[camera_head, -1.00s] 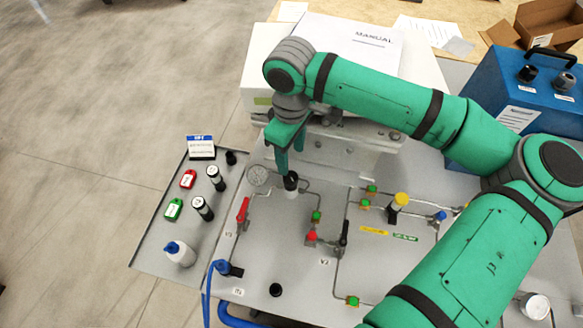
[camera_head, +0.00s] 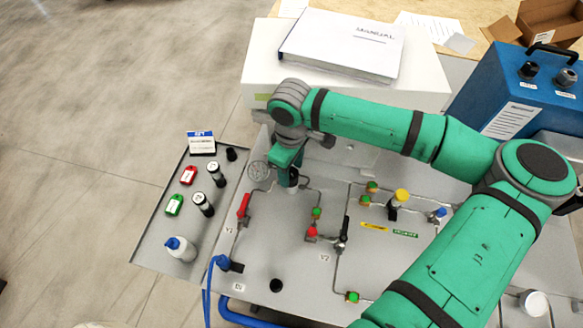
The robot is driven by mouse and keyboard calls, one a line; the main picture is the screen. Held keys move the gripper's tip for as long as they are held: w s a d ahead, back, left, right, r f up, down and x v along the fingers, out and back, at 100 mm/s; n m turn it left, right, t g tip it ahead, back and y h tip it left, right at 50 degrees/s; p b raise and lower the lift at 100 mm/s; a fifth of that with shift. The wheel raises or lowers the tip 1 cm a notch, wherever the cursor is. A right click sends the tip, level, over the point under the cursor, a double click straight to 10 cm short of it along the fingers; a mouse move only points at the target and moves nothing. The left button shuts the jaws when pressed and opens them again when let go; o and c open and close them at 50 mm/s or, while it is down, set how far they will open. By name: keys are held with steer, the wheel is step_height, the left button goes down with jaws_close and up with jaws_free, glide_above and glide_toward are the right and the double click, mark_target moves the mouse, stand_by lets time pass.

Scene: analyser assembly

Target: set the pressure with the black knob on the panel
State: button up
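My gripper (camera_head: 286,180) points down over the panel (camera_head: 290,250), at the spot where the black knob stood in view before. The black knob is now hidden behind the gripper and its fingers. I cannot tell whether the fingers touch it or how far apart they are. A round pressure gauge (camera_head: 258,171) is just left of the gripper, its dial too small to read.
Red-handled valve (camera_head: 243,205), black-handled valve (camera_head: 344,230) and yellow-topped knob (camera_head: 401,195) stand on the panel. A side tray (camera_head: 150,250) holds tags, cylinders and a white bottle (camera_head: 180,249). A blue case (camera_head: 520,100) stands at the right.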

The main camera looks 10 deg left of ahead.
mark_target(291, 173)
steer(key=c, duration=0.8)
steer(key=shift+m, duration=1.6)
steer(key=o, duration=1.1)
steer(key=shift+c, duration=0.2)
steer(key=shift+r, duration=0.1)
step_height(291, 173, up, 11)
